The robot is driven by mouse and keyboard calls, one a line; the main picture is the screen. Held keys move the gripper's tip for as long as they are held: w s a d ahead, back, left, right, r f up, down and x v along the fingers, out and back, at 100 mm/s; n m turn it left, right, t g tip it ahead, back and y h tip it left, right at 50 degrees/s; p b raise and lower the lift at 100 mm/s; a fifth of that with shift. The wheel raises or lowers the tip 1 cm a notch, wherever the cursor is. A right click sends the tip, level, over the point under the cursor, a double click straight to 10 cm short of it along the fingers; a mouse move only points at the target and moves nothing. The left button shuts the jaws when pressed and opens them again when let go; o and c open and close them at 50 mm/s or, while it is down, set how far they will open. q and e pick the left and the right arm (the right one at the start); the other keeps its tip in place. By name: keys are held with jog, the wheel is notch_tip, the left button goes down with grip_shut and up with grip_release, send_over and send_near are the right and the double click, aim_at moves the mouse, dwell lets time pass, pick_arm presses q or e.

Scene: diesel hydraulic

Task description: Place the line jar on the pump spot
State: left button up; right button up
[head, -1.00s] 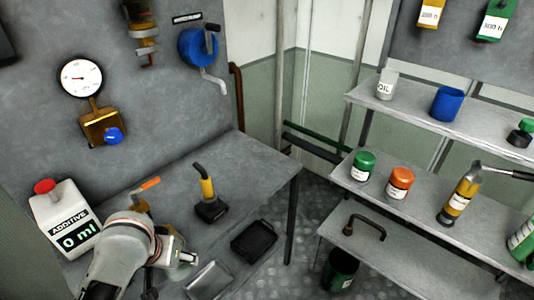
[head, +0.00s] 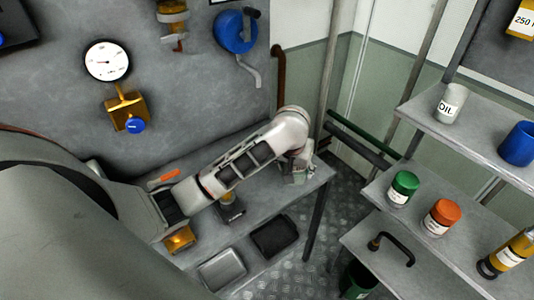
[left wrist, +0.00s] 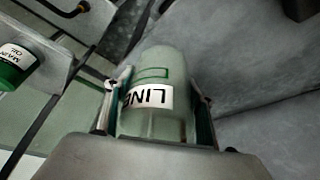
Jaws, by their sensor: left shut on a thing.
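The line jar (left wrist: 157,70), a pale greenish jar with a white LINE label, fills the middle of the left wrist view. My left gripper (left wrist: 157,112) is shut on it, one finger on each side. In the head view my left gripper (head: 297,174) is above the right end of the metal table (head: 306,195); the jar is not clear there. A small hand pump (head: 231,208) with a black base stands on the table, partly covered by my arm. I cannot make out a marked pump spot. My right gripper is not in view.
Black (head: 274,237) and grey (head: 222,269) trays lie toward the table's front. Shelves at the right hold a green-lidded jar (head: 403,188), an orange-lidded jar (head: 441,217) and an oil cup (head: 450,103). A gauge (head: 107,61) and blue reel (head: 235,33) are on the wall.

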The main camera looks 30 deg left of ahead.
pick_arm(q)
jog(key=shift+w+a+r, duration=0.25)
jog(key=shift+w, duration=0.3)
jog(key=shift+w+a+r, duration=0.2)
jog(key=shift+w+r, duration=0.05)
jog(key=shift+w, duration=0.25)
jog(key=w+a+f, duration=0.1)
jog(key=w+a, duration=0.1)
jog(key=a, duration=0.4)
jog(key=w+a, duration=0.3)
jog(key=a, duration=0.3)
jog(key=w+a+f, duration=0.1)
jog(key=w+a, duration=0.1)
jog(key=a, duration=0.4)
jog(key=shift+w+f, duration=0.3)
notch_tip(320, 180, down, 4)
jog(key=shift+r, duration=0.2)
jog(key=shift+w+a+f, duration=0.1)
jog(key=shift+a+f, duration=0.05)
jog(key=shift+f, duration=0.25)
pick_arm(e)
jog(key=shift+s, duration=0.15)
pick_arm(q)
jog(key=shift+f, duration=0.15)
jog(key=o, duration=1.2)
